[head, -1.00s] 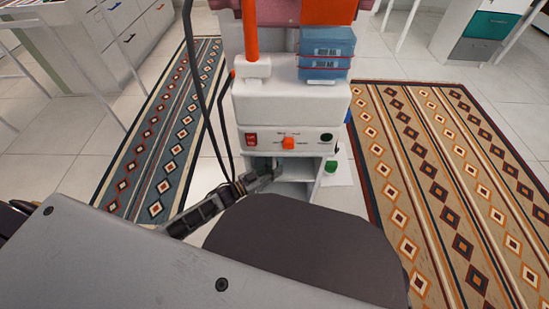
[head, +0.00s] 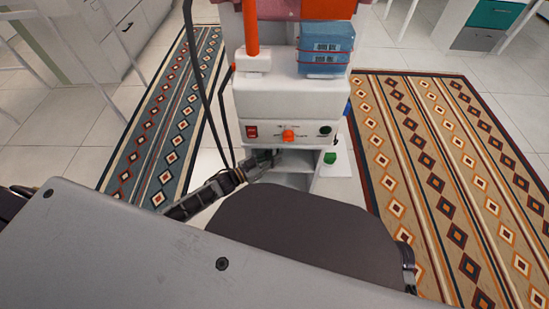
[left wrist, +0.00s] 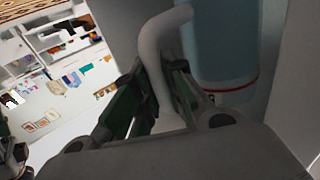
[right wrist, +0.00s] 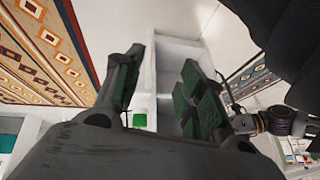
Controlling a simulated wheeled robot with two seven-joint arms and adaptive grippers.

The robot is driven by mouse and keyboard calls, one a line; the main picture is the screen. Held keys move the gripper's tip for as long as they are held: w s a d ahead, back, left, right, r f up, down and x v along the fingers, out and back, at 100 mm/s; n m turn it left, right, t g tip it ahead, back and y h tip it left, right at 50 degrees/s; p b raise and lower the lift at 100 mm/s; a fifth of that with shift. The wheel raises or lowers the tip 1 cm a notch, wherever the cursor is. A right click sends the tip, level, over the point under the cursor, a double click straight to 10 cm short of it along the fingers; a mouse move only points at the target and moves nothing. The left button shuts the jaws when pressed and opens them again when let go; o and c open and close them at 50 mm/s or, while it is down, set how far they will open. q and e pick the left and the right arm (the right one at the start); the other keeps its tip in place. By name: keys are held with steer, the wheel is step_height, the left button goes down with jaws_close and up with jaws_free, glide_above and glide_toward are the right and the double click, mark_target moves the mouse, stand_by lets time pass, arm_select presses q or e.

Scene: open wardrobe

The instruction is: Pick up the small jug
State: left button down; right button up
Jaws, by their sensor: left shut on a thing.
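The small jug has a translucent blue body (left wrist: 222,45) with a red line near its bottom and a pale grey curved handle (left wrist: 158,55). Both show in the left wrist view. My left gripper (left wrist: 155,78) is shut on the handle, a finger on each side; the body is to the right. In the head view my left gripper (head: 268,160) reaches into the left side of the open compartment in the white unit, and the jug cannot be made out there. My right gripper (right wrist: 161,62) is open and empty in the right wrist view, fingers toward the white unit.
A small green object (head: 330,158) is right of the compartment. Patterned rugs (head: 440,150) lie on both sides. A dark cable hangs at left.

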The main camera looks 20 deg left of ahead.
arm_select(q)
steer(key=s+d+p, duration=0.2)
steer(key=s, duration=0.6)
steer(key=s+d+p, duration=0.2)
steer(key=s+d, duration=0.1)
steer(key=s, duration=0.6)
steer(key=shift+p, duration=0.4)
arm_select(e)
step_height(320, 180, up, 6)
steer(key=s+d+g+h, duration=0.1)
steer(key=d, duration=0.2)
steer(key=shift+s+r+g+h, duration=0.2)
steer(key=shift+g+h, duration=0.1)
steer(key=shift+g, duration=0.1)
arm_select(q)
steer(key=shift+s, duration=0.1)
